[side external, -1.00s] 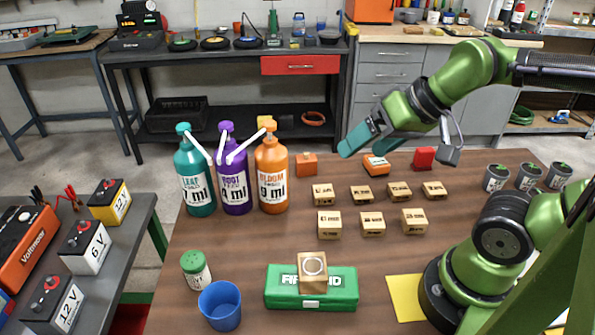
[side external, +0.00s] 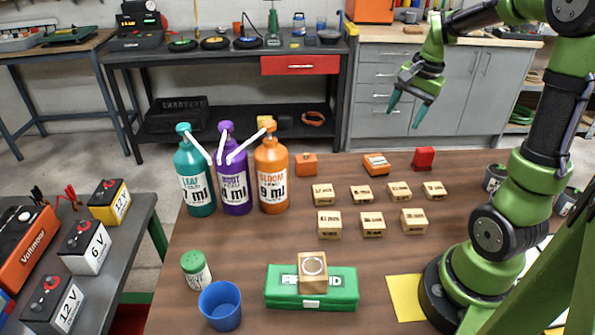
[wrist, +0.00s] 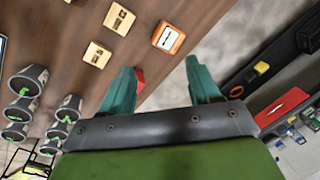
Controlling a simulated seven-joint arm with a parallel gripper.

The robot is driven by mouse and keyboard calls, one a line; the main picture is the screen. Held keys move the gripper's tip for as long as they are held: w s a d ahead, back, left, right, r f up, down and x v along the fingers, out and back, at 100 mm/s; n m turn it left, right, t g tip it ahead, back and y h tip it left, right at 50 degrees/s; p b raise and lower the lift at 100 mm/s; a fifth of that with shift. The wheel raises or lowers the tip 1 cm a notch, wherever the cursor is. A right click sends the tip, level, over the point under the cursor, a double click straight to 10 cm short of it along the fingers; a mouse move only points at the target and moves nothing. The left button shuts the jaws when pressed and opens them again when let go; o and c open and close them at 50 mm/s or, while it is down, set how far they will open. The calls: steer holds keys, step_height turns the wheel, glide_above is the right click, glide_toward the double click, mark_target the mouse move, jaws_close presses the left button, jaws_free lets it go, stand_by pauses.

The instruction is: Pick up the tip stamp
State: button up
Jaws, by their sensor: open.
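Several small wooden block stamps stand on the brown table, in a back row (side external: 361,194) and a front row (side external: 372,224). Their printed labels are too small to read, so I cannot tell which is the tip stamp. One more wooden block (side external: 312,272), with a ring mark, sits on a green case (side external: 280,288). My gripper (side external: 407,108) is open and empty, high beyond the table's back edge, fingers pointing down. In the wrist view, my gripper's (wrist: 160,70) teal fingers are apart, with two wooden stamps (wrist: 119,19) (wrist: 97,54) at upper left.
Orange (side external: 376,164) and red (side external: 424,159) items stand at the table's back edge. Three pump bottles (side external: 233,185) stand at the left. A blue cup (side external: 220,306) and green-lidded shaker (side external: 196,270) are in front. Dark cups (side external: 494,178) are partly hidden by my arm.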

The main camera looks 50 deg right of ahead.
mark_target(426, 149)
steer(key=s+d+f+m+g, duration=0.2)
steer(key=s+d+m+g, duration=0.15)
steer(key=d+m, duration=0.8)
steer(key=shift+n+t, duration=0.45)
steer(key=shift+n, duration=0.4)
steer(key=f, duration=0.7)
steer(key=d+f, duration=0.1)
steer(key=f, duration=0.2)
steer(key=shift+s+f, duration=0.25)
steer(key=shift+s, duration=0.05)
steer(key=shift+w+f, duration=0.15)
steer(key=shift+f, duration=1.3)
steer(key=shift+w+f, duration=0.15)
steer(key=shift+f, duration=1.3)
steer(key=shift+d, duration=0.1)
steer(key=c, duration=1)
steer(key=shift+r, duration=0.1)
steer(key=shift+c, duration=0.2)
